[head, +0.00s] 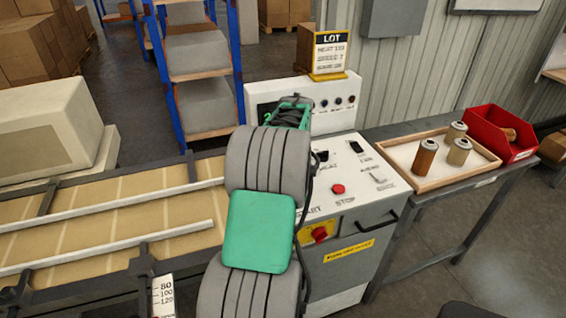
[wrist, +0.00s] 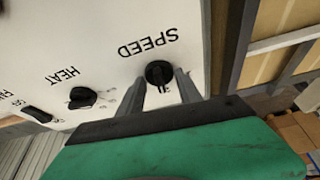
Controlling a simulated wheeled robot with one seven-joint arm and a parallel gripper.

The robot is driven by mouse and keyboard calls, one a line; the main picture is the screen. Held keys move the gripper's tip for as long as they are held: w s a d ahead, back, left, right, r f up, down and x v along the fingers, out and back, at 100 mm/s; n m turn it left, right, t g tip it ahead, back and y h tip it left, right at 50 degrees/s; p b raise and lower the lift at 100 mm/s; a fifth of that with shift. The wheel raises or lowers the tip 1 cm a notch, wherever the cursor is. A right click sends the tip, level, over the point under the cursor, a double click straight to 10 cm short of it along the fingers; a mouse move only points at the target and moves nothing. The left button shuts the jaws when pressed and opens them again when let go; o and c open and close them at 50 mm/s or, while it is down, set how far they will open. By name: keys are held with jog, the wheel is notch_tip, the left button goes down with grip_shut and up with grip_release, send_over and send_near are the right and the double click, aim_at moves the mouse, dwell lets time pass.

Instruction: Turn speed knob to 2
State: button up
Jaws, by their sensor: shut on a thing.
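The black speed knob (wrist: 158,72) sits on the white machine panel (wrist: 110,22) under the label SPEED, which appears upside down in the wrist view. My gripper (wrist: 160,78) is shut on the speed knob, with one grey finger on each side. The number marks by the knob are partly hidden by the fingers, and I cannot tell which one it points to. In the head view my arm hides the speed knob and my fingers; the rest of the control panel (head: 338,172) shows to the right of the arm.
The black heat knob (wrist: 82,97) is left of the speed knob in the wrist view, with a black rocker switch (wrist: 37,114) farther left. In the head view, a red button (head: 338,189) is near my arm. A wooden tray (head: 428,187) with several cartridges stands right, beside a red bin (head: 487,140).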

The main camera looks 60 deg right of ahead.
jog(key=shift+n, duration=0.6)
jog(key=o, duration=1.3)
jog(key=shift+o, duration=0.2)
jog(key=shift+r, duration=0.1)
jog(key=b+v, duration=0.1)
jog(key=v, duration=0.6)
jog(key=shift+s+r, duration=0.25)
jog(key=shift+r, duration=0.05)
